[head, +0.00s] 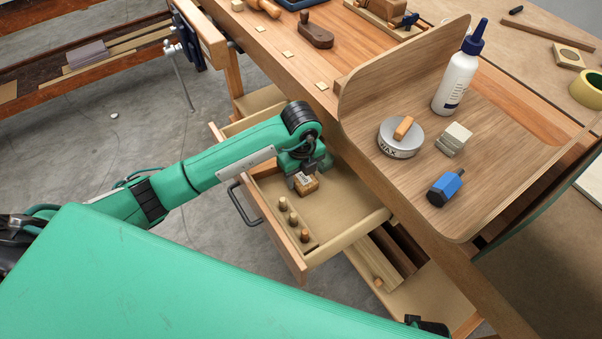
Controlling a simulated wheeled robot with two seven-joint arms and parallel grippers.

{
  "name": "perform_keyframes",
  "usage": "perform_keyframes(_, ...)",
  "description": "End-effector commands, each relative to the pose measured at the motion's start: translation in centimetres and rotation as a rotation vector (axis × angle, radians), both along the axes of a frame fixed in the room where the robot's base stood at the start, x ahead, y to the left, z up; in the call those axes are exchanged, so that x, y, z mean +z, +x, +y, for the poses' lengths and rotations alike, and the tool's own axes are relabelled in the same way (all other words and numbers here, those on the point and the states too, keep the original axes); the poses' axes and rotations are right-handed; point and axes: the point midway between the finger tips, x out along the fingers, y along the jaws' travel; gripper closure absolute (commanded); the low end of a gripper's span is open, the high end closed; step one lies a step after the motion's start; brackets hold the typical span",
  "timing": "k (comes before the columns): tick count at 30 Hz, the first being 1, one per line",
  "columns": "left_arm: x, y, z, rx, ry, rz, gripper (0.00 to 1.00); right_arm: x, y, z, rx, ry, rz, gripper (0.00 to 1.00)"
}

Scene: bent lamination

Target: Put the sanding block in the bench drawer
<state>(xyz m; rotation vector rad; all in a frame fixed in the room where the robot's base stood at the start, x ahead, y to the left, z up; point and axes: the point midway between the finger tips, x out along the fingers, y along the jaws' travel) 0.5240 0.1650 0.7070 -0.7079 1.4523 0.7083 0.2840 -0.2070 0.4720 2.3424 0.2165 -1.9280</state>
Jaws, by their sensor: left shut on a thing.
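The sanding block (307,187), a small tan block, is in my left gripper (305,178). The gripper is shut on it and points down inside the open bench drawer (345,236). The jaws hide the block's top, and I cannot tell whether its underside touches the drawer floor. The drawer is pulled out from under the bench, with a dark handle (240,204) on its front. A small dark and green part at the bottom edge seems to be my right gripper (428,325); its jaws cannot be made out.
A rack with several wooden pegs (293,219) stands along the drawer's front. The drawer floor right of the block is bare. Above, a bent wooden panel (500,185) carries a wax tin (401,139), glue bottle (457,78), grey block (453,139) and blue-handled tool (444,188).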

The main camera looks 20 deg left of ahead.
Motion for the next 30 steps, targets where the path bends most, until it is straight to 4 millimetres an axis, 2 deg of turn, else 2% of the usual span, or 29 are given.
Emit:
perform_keyframes(4, -0.3, 0.0, 0.0, 0.0, 0.0, 0.0, 0.73, -0.1, -0.1, 0.0, 0.0, -0.001, 0.004, 1.0)
perform_keyframes(5, -0.2, 0.0, 0.0, 0.0, 0.0, 0.0, 0.44, 0.1, -0.1, 0.0, 0.0, -0.001, 0.004, 1.0)
perform_keyframes(7, -0.2, 0.0, 0.0, 0.0, 0.0, 0.0, 0.3, 0.2, -0.1, 0.0, 0.0, -0.001, 0.004, 1.0)
perform_keyframes(8, -0.2, 0.0, 0.0, 0.0, 0.0, 0.0, 0.28, 0.2, -0.1, 0.0, 0.0, -0.001, 0.004, 1.0)
perform_keyframes(17, -0.1, 0.0, 0.0, 0.001, 0.0, 0.0, 0.28, 0.2, -0.2, 0.0, 0.0, -0.001, 0.005, 1.0)
perform_keyframes(20, 0.7, 0.1, 0.0, 0.0, -0.001, -0.003, 0.28, -0.1, -0.2, 0.0, 0.0, -0.001, 0.003, 1.0)
perform_keyframes(30, 7.7, 0.1, 0.0, -0.001, -0.001, -0.006, 0.28, -0.9, -0.7, -0.1, 0.001, -0.003, 0.016, 1.0)
